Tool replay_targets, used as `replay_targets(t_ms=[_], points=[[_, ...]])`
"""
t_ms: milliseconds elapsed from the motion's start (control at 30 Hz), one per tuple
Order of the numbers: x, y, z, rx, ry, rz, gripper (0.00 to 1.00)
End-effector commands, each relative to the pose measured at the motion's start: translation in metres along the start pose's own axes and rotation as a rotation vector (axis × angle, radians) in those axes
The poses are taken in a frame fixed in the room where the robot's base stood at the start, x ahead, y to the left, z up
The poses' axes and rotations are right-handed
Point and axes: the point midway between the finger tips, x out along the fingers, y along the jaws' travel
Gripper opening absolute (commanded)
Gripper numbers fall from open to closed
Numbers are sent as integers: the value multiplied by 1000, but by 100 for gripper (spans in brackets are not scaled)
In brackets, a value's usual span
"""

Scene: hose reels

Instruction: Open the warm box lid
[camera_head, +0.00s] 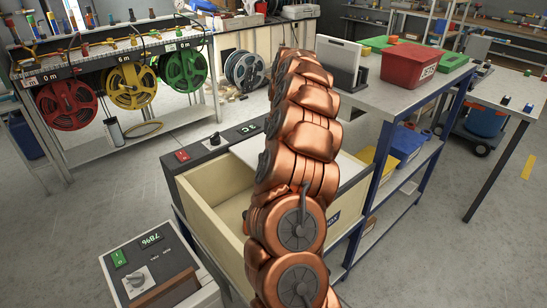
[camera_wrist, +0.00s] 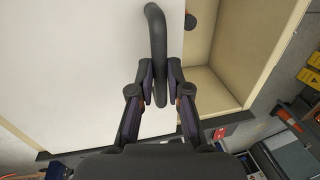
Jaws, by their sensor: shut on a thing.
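The warm box (camera_head: 203,212) is a cream-walled box with a dark top edge, in the middle of the head view. Its white lid (camera_head: 350,168) lies flat across part of the top. The left part of the box is uncovered and its inside shows. In the wrist view the lid (camera_wrist: 70,70) fills the left side, and the open cream inside (camera_wrist: 225,80) is on the right. My gripper (camera_wrist: 161,82) is shut on the lid's dark curved handle (camera_wrist: 155,28), near the lid's edge. In the head view my arm hides the gripper and handle.
A shelf bench (camera_head: 430,90) with a red bin (camera_head: 411,65) adjoins the box on the right. A rack with red, yellow and green hose reels (camera_head: 132,86) stands at the back left.

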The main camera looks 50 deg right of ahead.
Motion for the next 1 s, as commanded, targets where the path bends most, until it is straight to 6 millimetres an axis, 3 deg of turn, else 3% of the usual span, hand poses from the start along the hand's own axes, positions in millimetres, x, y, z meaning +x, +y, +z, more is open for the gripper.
replay_targets(t_ms=[100,133,367,733,1000], points=[[-1,0,-1,0,4,2,0],[-1,1,-1,0,4,2,17],[-1,1,0,1,3,1,41],[-3,1,0,2,3,2,41],[-31,2,0,3,3,3,41]])
